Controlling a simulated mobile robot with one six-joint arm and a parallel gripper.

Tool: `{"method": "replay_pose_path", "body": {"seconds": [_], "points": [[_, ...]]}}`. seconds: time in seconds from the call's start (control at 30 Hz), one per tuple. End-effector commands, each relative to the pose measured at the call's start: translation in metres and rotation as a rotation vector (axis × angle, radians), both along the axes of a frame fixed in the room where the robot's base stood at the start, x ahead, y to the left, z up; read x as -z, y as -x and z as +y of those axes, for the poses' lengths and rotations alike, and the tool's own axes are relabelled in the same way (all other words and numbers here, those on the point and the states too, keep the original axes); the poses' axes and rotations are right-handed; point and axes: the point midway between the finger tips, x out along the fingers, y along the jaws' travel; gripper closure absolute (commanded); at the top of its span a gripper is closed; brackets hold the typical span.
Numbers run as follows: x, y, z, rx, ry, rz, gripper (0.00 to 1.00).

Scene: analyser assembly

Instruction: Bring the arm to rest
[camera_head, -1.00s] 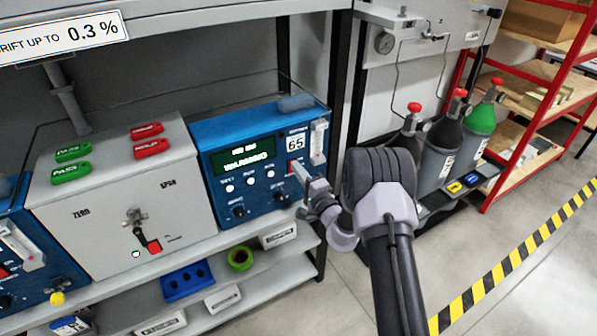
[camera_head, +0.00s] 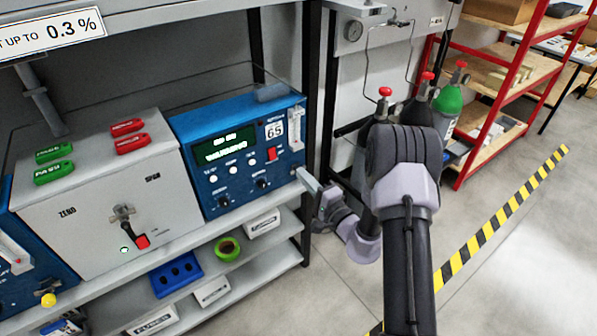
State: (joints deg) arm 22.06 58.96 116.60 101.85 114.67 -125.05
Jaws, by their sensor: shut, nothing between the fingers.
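My arm (camera_head: 408,225) rises from the bottom right of the head view and bends back toward the bench. My gripper (camera_head: 306,180) is at the end of the wrist, beside the front right corner of the bench. It is shut and empty. It is just right of the blue analyser (camera_head: 245,150), which has a green lit display and the number 65 on it.
A grey box (camera_head: 100,200) with red and green tags stands left of the analyser. A lower shelf (camera_head: 270,272) holds a blue block and a green ring. Gas cylinders (camera_head: 447,105) and a red rack (camera_head: 490,120) stand behind my arm. The floor (camera_head: 520,260) at right is clear.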

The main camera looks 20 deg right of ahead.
Motion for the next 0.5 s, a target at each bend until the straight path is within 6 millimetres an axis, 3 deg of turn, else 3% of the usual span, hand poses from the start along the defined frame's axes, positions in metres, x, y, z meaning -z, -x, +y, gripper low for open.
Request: {"method": "replay_pose_path", "body": {"seconds": [0.4, 0.47, 0.5], "points": [[-0.001, 0.0, 0.001, -0.005, -0.001, -0.001, 1.0], [-0.012, 0.0, 0.011, -0.044, -0.008, -0.003, 1.0], [-0.026, 0.002, 0.026, -0.101, -0.016, -0.001, 1.0]]}}
